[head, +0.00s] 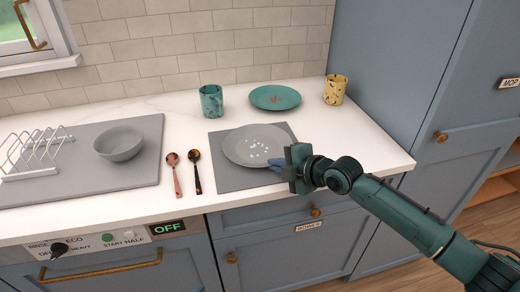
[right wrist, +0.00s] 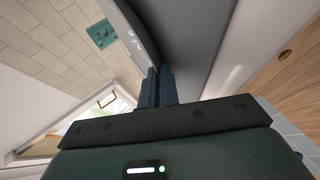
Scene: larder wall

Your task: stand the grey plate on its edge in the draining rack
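The grey plate (head: 247,141), with pale speckles in its middle, lies roughly flat over a dark grey mat (head: 225,180) on the counter. My right gripper (head: 273,168) is at the plate's front right edge. In the right wrist view its two fingers (right wrist: 161,72) are close together, with the rim of the plate (right wrist: 139,30) running in between their tips. The fingers hide that bit of rim. The white wire draining rack (head: 33,152) stands at the far left on a grey board. Its slots look empty. My left gripper is not in view.
A grey bowl (head: 119,144) sits on the grey board (head: 105,183), right of the rack. Two spoons (head: 174,170) lie between board and mat. A teal cup (head: 211,101), a teal plate (head: 275,97) and a yellow cup (head: 335,90) stand behind. A tall blue cabinet borders the right.

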